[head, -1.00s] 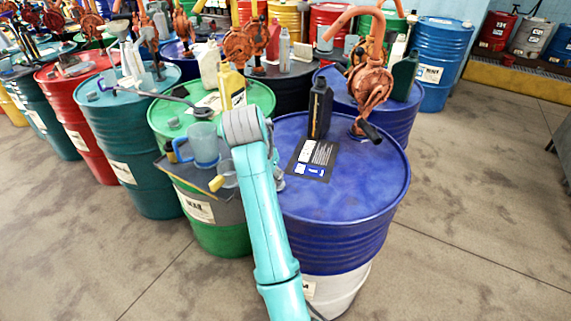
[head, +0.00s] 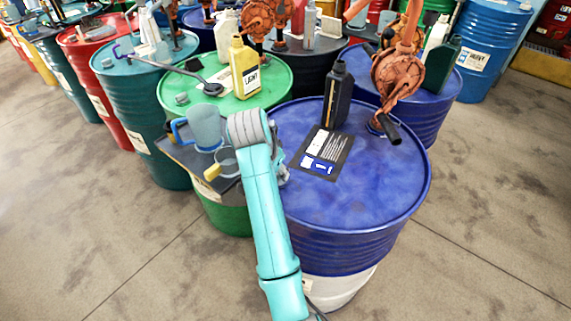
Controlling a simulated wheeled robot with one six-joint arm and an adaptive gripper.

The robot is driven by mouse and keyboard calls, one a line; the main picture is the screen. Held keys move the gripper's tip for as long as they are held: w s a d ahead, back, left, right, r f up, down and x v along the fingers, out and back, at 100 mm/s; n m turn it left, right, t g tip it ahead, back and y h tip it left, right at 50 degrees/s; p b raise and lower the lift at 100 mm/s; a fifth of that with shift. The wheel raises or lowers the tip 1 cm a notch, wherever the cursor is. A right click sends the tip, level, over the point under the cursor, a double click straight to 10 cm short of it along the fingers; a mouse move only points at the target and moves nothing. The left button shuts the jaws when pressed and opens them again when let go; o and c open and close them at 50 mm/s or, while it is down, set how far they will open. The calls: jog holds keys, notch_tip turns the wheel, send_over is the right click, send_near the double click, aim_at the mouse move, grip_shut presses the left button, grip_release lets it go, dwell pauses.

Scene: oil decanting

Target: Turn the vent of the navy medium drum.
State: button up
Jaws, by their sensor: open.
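A navy drum (head: 350,210) with a white lower part stands front and centre in the head view, its blue lid facing up. A dark bottle (head: 337,95), a black card with white print (head: 320,152) and an orange hand pump (head: 397,75) with a black handle are on its lid. I cannot make out a vent on this lid; part of the left lid edge is hidden behind my arm. My gripper (head: 283,170) shows only as a grey sliver beside my turquoise arm, at the lid's left edge. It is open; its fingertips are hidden.
A green drum (head: 235,95) on the left carries a yellow bottle (head: 244,68). A dark shelf (head: 172,152) beside it holds a blue-handled jug (head: 205,125) and a small cup (head: 228,162). Another blue drum (head: 425,110) stands close behind. Floor at right is clear.

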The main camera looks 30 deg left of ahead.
jog(key=shift+w+f, duration=0.1)
jog(key=shift+f, duration=0.2)
grip_shut()
jog(key=shift+n, duration=0.3)
jog(key=n+y, duration=0.1)
jog(key=n, duration=0.2)
jog(key=n+y, duration=0.1)
jog(key=n, duration=0.2)
jog(key=shift+w+d+g, duration=0.1)
jog(key=shift+d+g, duration=0.1)
jog(key=shift+g, duration=0.2)
jog(key=n+g+y, duration=0.1)
jog(key=n, duration=0.5)
jog(key=shift+w+g+y, duration=0.1)
jog(key=shift+g+y, duration=0.3)
